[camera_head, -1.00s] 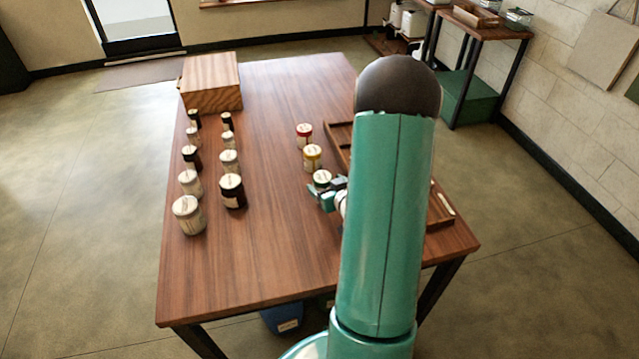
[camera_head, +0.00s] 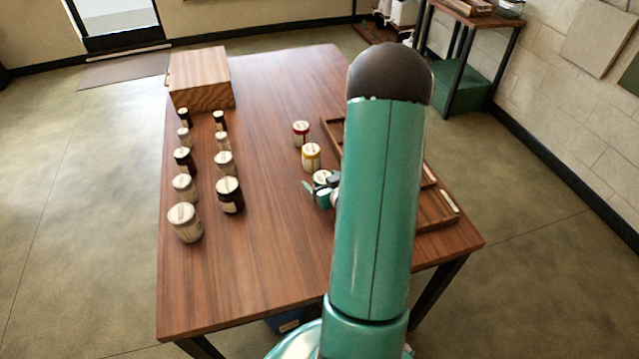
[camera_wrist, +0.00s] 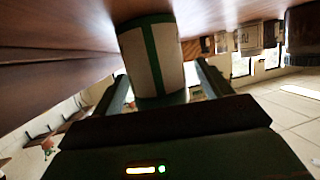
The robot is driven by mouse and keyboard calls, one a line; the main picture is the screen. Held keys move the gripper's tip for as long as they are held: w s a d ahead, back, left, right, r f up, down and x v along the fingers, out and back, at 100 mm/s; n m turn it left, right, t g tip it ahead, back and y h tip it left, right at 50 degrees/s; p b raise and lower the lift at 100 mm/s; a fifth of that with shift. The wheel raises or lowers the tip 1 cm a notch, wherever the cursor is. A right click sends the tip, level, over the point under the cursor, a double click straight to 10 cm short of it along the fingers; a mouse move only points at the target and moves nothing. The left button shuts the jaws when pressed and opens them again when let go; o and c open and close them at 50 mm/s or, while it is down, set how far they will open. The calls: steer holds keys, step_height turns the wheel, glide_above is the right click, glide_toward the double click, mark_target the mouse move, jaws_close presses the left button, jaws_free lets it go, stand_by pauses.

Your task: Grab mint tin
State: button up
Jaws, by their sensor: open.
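The mint tin, a pale cylinder with green bands, stands on the table (camera_head: 275,245) in the head view; its light top (camera_head: 321,176) shows just behind my gripper (camera_head: 322,189). In the wrist view the tin (camera_wrist: 186,60) fills the middle, with a green rim and a green vertical stripe. My gripper (camera_wrist: 163,85) is open, with one finger on each side of the tin. I cannot tell whether either finger touches it. My arm hides part of the table to the right.
A yellow-banded jar (camera_head: 311,156) and a red-banded jar (camera_head: 301,133) stand behind the tin. A wooden tray (camera_head: 437,222) lies on the right, partly hidden. Several jars stand in two rows on the left, before a wooden box (camera_head: 200,82). The table's middle is clear.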

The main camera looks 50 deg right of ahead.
steer(key=shift+s, duration=0.15)
steer(key=c, duration=1.1)
steer(key=shift+r, duration=0.2)
